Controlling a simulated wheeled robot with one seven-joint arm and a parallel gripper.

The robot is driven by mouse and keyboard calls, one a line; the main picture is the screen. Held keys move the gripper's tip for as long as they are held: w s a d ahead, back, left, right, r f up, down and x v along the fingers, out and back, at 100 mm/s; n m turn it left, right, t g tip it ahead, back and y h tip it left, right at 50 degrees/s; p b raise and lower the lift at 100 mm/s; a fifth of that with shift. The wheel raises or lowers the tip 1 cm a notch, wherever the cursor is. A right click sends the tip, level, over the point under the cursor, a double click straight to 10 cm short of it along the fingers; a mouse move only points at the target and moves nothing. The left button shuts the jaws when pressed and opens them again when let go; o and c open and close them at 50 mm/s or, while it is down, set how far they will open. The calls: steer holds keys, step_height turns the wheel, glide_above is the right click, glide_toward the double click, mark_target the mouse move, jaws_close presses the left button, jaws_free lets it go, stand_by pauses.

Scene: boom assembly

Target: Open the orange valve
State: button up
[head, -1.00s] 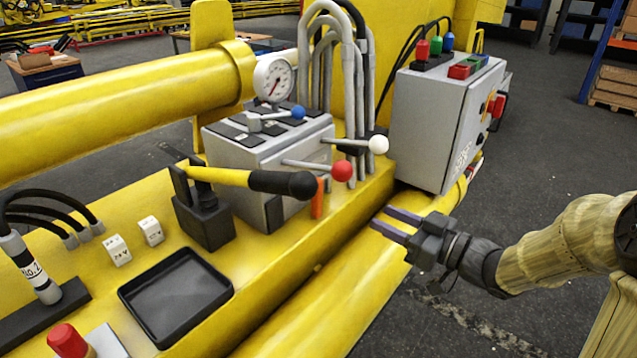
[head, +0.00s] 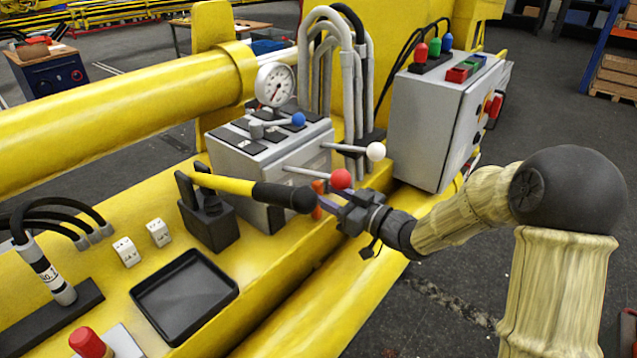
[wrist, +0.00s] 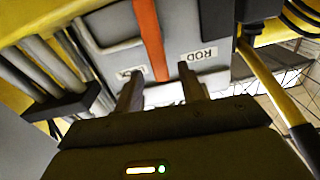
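The orange valve handle (head: 319,188) is a narrow flat bar on the front of the grey valve block (head: 240,165), below the red-knobbed lever. In the wrist view the orange handle (wrist: 149,35) runs down from the top edge, and its end shows between my two fingers. My gripper (head: 326,203) is open, with its fingertips close to the handle in the head view. In the wrist view the gripper (wrist: 160,72) has one finger on each side of the handle's end. I cannot tell whether either finger touches it.
Levers with red (head: 340,179), white (head: 376,151) and blue (head: 298,119) knobs stick out near the gripper. A black-and-yellow pump handle (head: 285,197) reaches close on the left. A grey control box (head: 430,125) stands to the right. A black tray (head: 185,295) lies front left.

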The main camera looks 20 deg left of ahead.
mark_target(321, 192)
steer(key=p+x, duration=0.1)
steer(key=x, duration=0.2)
steer(key=shift+a, duration=0.2)
steer(key=shift+c, duration=0.4)
jaws_close()
steer(key=shift+f+b, duration=0.15)
steer(key=shift+b, duration=0.8)
steer(key=shift+n, duration=0.3)
